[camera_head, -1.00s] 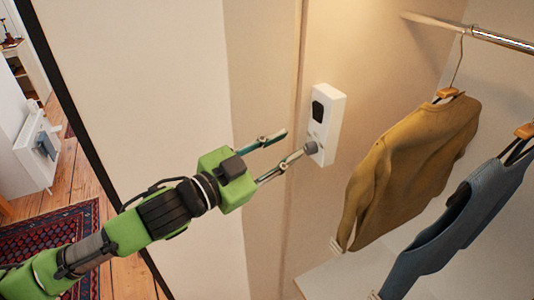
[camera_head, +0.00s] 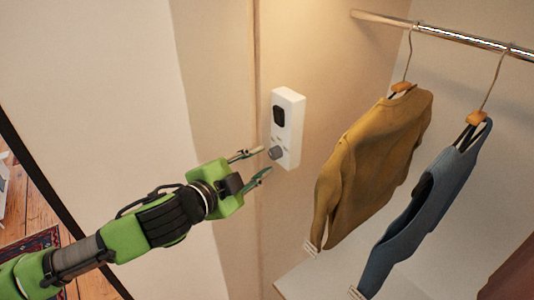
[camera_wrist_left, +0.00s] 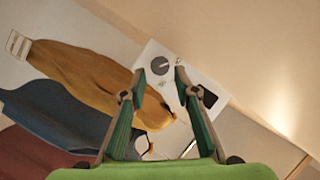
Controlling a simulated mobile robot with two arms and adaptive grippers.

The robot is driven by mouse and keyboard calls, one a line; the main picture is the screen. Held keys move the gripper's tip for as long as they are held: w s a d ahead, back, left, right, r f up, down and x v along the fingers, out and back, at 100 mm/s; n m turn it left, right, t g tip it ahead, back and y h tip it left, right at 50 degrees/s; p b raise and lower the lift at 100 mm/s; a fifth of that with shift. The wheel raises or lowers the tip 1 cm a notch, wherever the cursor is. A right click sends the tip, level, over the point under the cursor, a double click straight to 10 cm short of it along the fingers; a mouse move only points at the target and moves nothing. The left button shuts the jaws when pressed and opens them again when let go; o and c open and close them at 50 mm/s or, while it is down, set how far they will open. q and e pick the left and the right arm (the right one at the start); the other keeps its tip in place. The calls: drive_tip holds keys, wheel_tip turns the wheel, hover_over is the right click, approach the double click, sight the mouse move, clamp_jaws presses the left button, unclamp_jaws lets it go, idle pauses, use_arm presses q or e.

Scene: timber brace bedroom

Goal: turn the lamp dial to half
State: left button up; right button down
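The lamp dial (camera_head: 275,153) is a small grey knob low on a white wall box (camera_head: 291,98) with a dark panel above it. My left gripper (camera_head: 255,163) is open, its two fingers apart and pointing at the dial from the left. In the left wrist view the dial (camera_wrist_left: 159,66) lies just beyond the fingertips, between them and closer to the left one. The gripper (camera_wrist_left: 159,72) appears empty and apart from the dial. Which way the dial is set is too small to tell. My right gripper is out of view.
A mustard sweater (camera_head: 378,150) and a blue garment (camera_head: 425,205) hang from a metal rail (camera_head: 470,38) right of the box. A pale shelf (camera_head: 310,278) lies below them. A patterned rug (camera_head: 35,250) is on the wooden floor at lower left.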

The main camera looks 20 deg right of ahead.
sight(271, 155)
use_arm(q)
drive_tip(key=shift+p+x, duration=0.3)
drive_tip(key=shift+x, duration=1.7)
clamp_jaws()
